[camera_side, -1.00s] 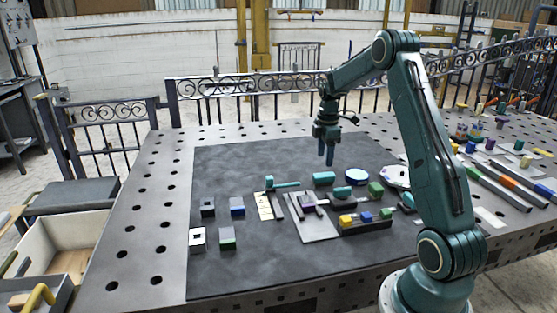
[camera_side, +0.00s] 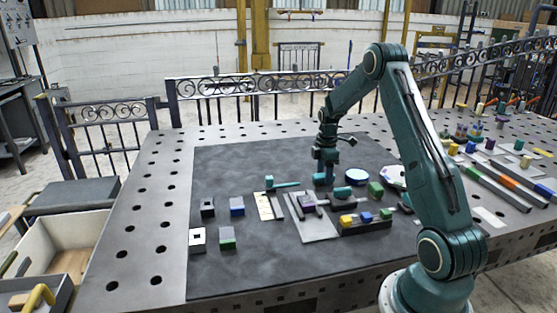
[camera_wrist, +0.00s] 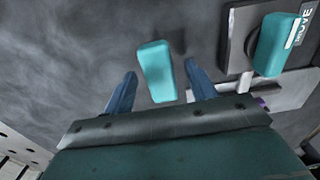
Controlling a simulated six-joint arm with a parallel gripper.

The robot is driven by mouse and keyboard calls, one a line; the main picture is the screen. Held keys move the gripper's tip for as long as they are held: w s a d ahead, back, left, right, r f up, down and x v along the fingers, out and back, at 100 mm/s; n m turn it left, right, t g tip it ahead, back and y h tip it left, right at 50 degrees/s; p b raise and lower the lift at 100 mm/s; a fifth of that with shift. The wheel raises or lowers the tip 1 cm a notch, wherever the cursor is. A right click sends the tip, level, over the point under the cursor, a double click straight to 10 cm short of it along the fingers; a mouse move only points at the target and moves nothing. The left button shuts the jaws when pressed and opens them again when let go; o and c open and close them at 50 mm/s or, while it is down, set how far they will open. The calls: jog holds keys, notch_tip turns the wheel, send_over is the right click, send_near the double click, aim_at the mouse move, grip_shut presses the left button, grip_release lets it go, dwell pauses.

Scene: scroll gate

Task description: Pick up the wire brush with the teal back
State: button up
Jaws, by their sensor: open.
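The teal-backed brush (camera_wrist: 156,70) lies on the dark mat, seen from above in the wrist view as a plain teal block. Its bristles are not visible. My gripper (camera_wrist: 162,84) is open, with one finger to each side of the teal block and gaps between. In the side view my gripper (camera_side: 325,179) points straight down over the brush and covers most of it. I cannot tell whether the fingertips reach the mat.
A teal block with a white label (camera_wrist: 284,44) sits on a dark plate close by on the right. A teal-headed tool (camera_side: 282,184) lies to the left in the side view. The mat (camera_side: 240,165) behind is clear.

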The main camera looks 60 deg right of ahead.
jog(key=shift+f, duration=0.5)
jog(key=shift+c, duration=0.5)
jog(key=c, duration=1)
